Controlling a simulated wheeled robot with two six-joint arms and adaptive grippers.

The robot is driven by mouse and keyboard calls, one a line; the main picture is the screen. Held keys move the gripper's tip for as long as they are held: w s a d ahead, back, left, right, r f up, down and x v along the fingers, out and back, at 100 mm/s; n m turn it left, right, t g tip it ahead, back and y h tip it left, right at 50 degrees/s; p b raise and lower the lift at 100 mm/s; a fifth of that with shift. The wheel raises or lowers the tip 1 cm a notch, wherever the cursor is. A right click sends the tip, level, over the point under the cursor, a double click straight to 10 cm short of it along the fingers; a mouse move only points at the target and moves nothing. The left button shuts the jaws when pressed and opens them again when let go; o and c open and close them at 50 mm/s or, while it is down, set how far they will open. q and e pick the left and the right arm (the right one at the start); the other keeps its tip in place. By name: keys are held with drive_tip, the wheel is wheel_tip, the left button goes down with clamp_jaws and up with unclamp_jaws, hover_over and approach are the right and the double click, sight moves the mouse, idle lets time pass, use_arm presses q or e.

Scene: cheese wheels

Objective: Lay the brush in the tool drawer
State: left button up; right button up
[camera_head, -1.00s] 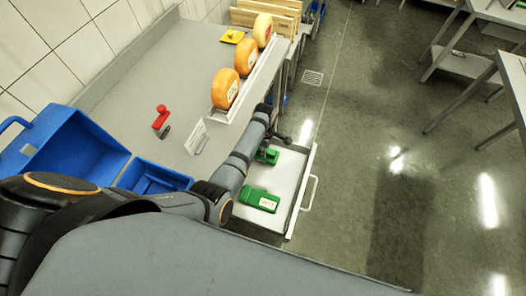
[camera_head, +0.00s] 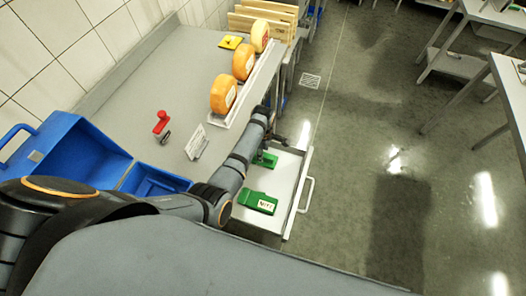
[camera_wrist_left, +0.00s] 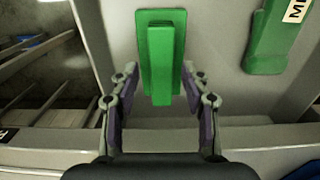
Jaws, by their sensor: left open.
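A green block with a raised grip along its middle, which looks like the brush (camera_head: 264,161), lies in the pulled-out tool drawer (camera_head: 283,225). My left gripper (camera_head: 269,147) is over the drawer, just above the brush, and partly hides it in the head view. In the left wrist view the brush (camera_wrist_left: 161,55) lies on the drawer floor, between and ahead of the open fingers of my left gripper (camera_wrist_left: 158,80). Gaps show between the grip and both fingers. My right gripper is out of view.
A second green tool (camera_head: 257,202) with a white label lies in the drawer nearer to me. A red-handled tool (camera_head: 161,122), a card (camera_head: 196,143), a blue case (camera_head: 65,150) and orange cheese wheels (camera_head: 223,93) stand on the counter.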

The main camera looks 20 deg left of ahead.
use_arm(q)
wheel_tip(320, 180, up, 10)
drive_tip(key=p, duration=0.5)
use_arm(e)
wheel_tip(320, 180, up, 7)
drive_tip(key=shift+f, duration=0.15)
use_arm(q)
drive_tip(key=shift+r, duration=0.1)
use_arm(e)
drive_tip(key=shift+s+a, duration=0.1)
